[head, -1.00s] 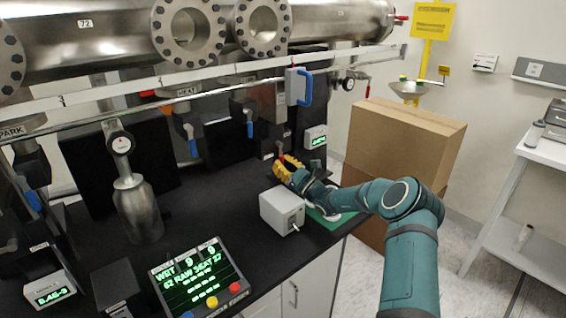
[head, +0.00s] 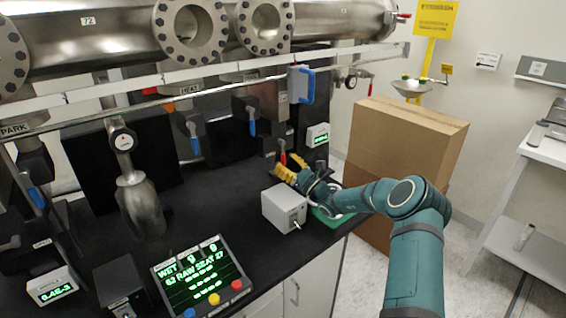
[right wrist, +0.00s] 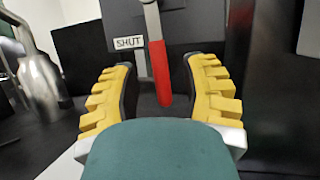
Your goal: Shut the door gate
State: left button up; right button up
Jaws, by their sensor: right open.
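A lever with a red grip (head: 283,152) hangs at the back right of the black bench. In the right wrist view, the red grip (right wrist: 160,75) points down beside a label reading SHUT (right wrist: 129,43). My right gripper (head: 289,166) has yellow ribbed fingers. It is open, with one finger on each side of the red grip in the right wrist view (right wrist: 162,68); I see gaps on both sides and cannot tell any contact. No part is marked as the door gate in these views. My left gripper is out of view.
A grey box (head: 284,208) stands just in front of my right gripper. A cardboard box (head: 405,145) stands to the right of the bench. A blue-handled fitting (head: 302,85) hangs on the rail above. A screen console (head: 203,280) sits at the front.

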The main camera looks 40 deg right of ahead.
jog(key=v, duration=0.6)
jog(key=shift+s, duration=0.15)
